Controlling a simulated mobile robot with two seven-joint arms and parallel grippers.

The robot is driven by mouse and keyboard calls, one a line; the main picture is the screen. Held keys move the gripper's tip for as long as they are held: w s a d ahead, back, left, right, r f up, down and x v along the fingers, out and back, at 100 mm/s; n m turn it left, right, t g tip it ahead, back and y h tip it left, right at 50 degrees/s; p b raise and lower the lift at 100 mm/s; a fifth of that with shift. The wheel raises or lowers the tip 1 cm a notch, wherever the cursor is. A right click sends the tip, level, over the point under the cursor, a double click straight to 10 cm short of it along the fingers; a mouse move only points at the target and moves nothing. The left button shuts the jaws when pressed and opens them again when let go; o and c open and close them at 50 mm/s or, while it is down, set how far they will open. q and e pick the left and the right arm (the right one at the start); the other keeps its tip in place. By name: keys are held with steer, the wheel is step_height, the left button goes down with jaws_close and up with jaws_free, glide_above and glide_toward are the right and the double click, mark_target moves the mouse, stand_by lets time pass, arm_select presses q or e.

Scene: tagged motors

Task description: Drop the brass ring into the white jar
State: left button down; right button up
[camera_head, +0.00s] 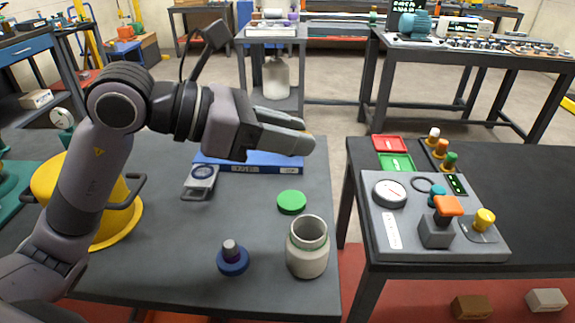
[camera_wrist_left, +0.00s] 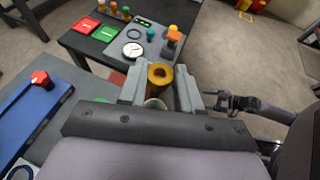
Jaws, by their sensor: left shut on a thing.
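The brass ring (camera_wrist_left: 160,76) is between the fingertips of my left gripper (camera_wrist_left: 160,88), which is shut on it. In the head view the left gripper (camera_head: 308,140) is above the table, and its fingers almost fully hide the ring. The white jar (camera_head: 307,258) stands upright and open near the table's front right corner, below the gripper. In the left wrist view part of the jar (camera_wrist_left: 155,104) shows behind the fingers, below the ring. What looks like my right gripper (camera_wrist_left: 228,102) is at the right of the wrist view, with its jaws unclear.
A green disc (camera_head: 291,202) lies behind the jar. A blue knobbed piece (camera_head: 232,261) stands to its left. A blue case (camera_head: 260,164) and a grey clasp-like item (camera_head: 200,181) lie farther back. A gap separates this table from the right one with its control panel (camera_head: 400,235).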

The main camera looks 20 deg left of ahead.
arm_select(q)
steer(key=shift+r, duration=2.4)
steer(key=shift+w+f+p, duration=0.1)
steer(key=shift+f+p, duration=0.25)
steer(key=shift+p, duration=0.35)
step_height(320, 180, down, 6)
steer(key=p, duration=0.4)
steer(key=shift+d+f+p, duration=0.15)
steer(key=shift+f+p, duration=0.1)
steer(key=shift+p, duration=0.05)
step_height(320, 180, down, 8)
steer(key=b, duration=0.4)
steer(key=shift+s+r, duration=0.15)
steer(key=shift+s, duration=0.15)
steer(key=c, duration=0.7)
jaws_free()
